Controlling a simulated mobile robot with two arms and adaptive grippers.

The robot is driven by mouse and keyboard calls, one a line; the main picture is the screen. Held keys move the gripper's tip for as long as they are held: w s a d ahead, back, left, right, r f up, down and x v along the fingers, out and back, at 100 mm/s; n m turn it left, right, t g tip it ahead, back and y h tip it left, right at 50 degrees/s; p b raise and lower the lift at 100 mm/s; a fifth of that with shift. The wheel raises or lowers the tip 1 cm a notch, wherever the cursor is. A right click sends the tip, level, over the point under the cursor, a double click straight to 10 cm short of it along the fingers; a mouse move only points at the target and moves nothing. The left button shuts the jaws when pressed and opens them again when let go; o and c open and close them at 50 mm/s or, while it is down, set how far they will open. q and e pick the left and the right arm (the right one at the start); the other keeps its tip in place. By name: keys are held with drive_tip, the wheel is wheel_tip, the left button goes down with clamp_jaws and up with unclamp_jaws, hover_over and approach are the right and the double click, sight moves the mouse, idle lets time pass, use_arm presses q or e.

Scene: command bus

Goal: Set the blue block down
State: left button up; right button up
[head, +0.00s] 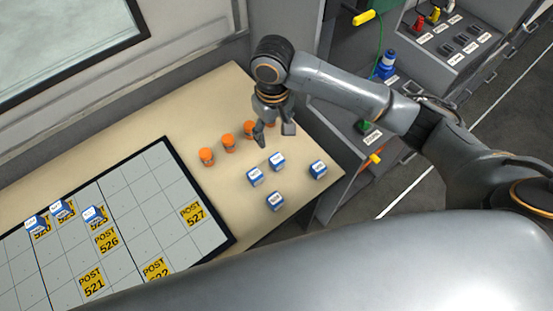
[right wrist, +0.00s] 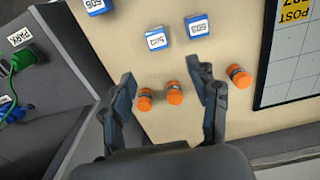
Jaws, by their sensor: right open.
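My right gripper (head: 274,133) is open and empty above the table's far right part. It shows in the right wrist view (right wrist: 166,82) with its fingers apart and nothing gripped between them. Blue blocks with white labelled tops stand on the beige table below it: one (head: 255,176), a second (head: 277,161), a third (head: 318,169) and another nearer (head: 274,201). The right wrist view shows a block (right wrist: 157,40) and its neighbour (right wrist: 197,26) beyond the fingertips. Three more blue blocks, such as this one (head: 94,214), stand on the gridded board. My left gripper is out of view.
The gridded board (head: 172,181) with yellow POST labels covers the table's left part. Orange cylinders (head: 207,157) stand in a row near my right gripper; two (right wrist: 174,93) appear between its fingers. A grey cabinet (head: 392,94) with cables stands beyond the table's right edge.

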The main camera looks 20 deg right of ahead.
sight(277, 159)
wheel_tip(277, 159, down, 8)
drive_tip(key=shift+p, duration=0.35)
drive_tip(key=f, duration=0.1)
drive_tip(key=f+p, duration=0.1)
drive_tip(key=f, duration=0.2)
drive_tip(key=shift+s+d+f, duration=0.35)
drive_tip(key=shift+f, duration=0.35)
clamp_jaws()
drive_tip(key=shift+r, duration=0.15)
drive_tip(key=shift+r, duration=0.25)
wheel_tip(277, 159, up, 2)
drive_tip(key=shift+r, duration=0.15)
drive_tip(key=s+a+r+b, duration=0.1)
drive_tip(key=s+a+r, duration=0.2)
drive_tip(key=s+r, duration=0.7)
drive_tip(key=s, duration=0.3)
drive_tip(key=shift+s+a+b, duration=0.25)
drive_tip(key=shift+a+b, duration=0.05)
drive_tip(key=shift+a, duration=0.1)
